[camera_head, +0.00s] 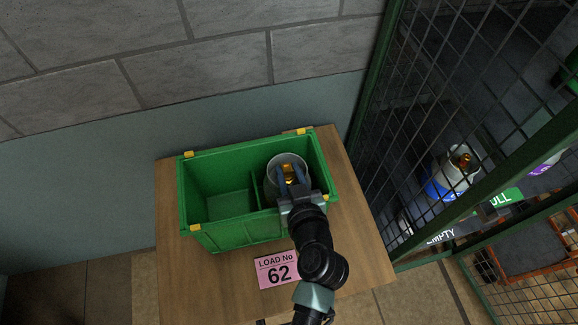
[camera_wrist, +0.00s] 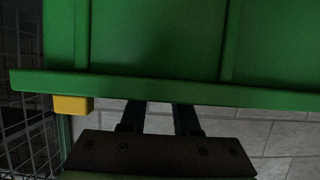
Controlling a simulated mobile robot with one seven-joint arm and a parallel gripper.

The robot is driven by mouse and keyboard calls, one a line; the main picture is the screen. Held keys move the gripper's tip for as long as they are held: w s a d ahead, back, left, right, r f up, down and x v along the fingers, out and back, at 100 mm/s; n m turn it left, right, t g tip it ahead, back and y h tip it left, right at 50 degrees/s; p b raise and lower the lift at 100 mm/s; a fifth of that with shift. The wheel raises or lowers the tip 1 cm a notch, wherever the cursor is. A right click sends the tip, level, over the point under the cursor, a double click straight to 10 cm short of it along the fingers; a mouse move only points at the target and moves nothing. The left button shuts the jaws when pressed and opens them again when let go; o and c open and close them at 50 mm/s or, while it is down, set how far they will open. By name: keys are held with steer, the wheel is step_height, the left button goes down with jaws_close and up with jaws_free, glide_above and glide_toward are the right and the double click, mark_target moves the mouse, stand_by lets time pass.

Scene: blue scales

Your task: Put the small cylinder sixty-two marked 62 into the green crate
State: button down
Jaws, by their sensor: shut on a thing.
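The green crate (camera_head: 225,239) stands on a wooden table, with a divider splitting it into a left and a right compartment. A grey cylinder with a brass valve (camera_head: 276,165) is upright in the right compartment. No number on it is visible. My gripper (camera_head: 289,176) reaches over the crate's front wall and is shut on the brass valve. I cannot tell whether the cylinder's base touches the crate floor. In the wrist view the crate's green wall and rim (camera_wrist: 160,88) cross in front of my gripper's fingers (camera_wrist: 158,115); the cylinder is hidden there.
The left compartment is empty. A pink card (camera_head: 278,270) reading "LOAD No 62" lies on the wooden table (camera_head: 180,285) before the crate. A grey block wall is behind. A green mesh cage (camera_head: 440,110) at the right holds a blue-banded cylinder (camera_head: 451,175).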

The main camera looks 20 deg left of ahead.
steer(key=shift+w+r, duration=0.1)
steer(key=shift+r, duration=0.15)
steer(key=shift+f+b, duration=0.3)
steer(key=shift+b, duration=0.1)
steer(key=shift+f+b, duration=0.3)
steer(key=shift+b, duration=0.1)
steer(key=c, duration=0.6)
jaws_free()
steer(key=shift+f, duration=0.2)
steer(key=shift+c, duration=0.2)
